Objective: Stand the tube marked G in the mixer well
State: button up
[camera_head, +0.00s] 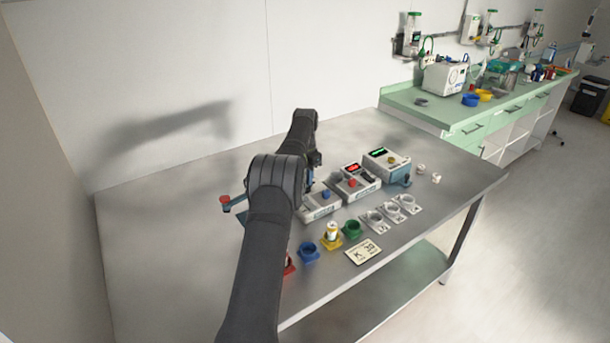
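A white tube with a yellowish top (332,230) stands upright in the yellow holder (330,243). Its letter is too small to read, so I cannot tell whether it is the tube marked G. Several grey devices stand behind the holders: one with a blue button (321,207), one with a red display (357,186) and one with a green display (386,167). I cannot tell which has the mixer well. My gripper is mostly hidden behind my dark arm, near the blue-button device. Its fingers and anything in them cannot be made out.
Blue (308,253), green (352,229) and partly hidden red (289,265) holders line the front. A card (363,252) lies before grey ring holders (375,222). A red-topped item (225,201) shows left of my arm. The steel table (160,240) is clear at left.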

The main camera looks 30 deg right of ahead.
jog(key=o, duration=0.7)
jog(key=shift+r, duration=5.45)
notch_tip(320, 180, down, 9)
jog(key=shift+f, duration=0.1)
